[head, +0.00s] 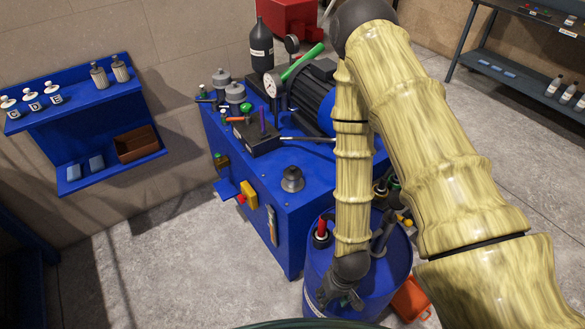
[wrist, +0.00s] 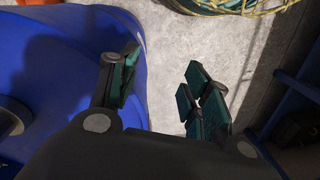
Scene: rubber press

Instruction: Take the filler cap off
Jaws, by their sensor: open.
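A dark grey, stepped round cap (head: 292,179), which looks like the filler cap, sits on the top of the blue power unit (head: 285,235) near its front corner. My gripper (head: 343,302) hangs at the front of the blue drum, below and to the right of the cap and well apart from it. In the wrist view my gripper (wrist: 165,88) is open, with teal pads spread and bare grey floor between them. Nothing is held. The cap does not show in the wrist view.
The blue drum (head: 315,275) also fills the left of the wrist view (wrist: 60,60). A motor (head: 312,92), gauges and a green-handled lever (head: 302,62) stand behind the cap. A blue wall shelf (head: 85,120) holds bottles at left. Floor is clear at front left (head: 170,270).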

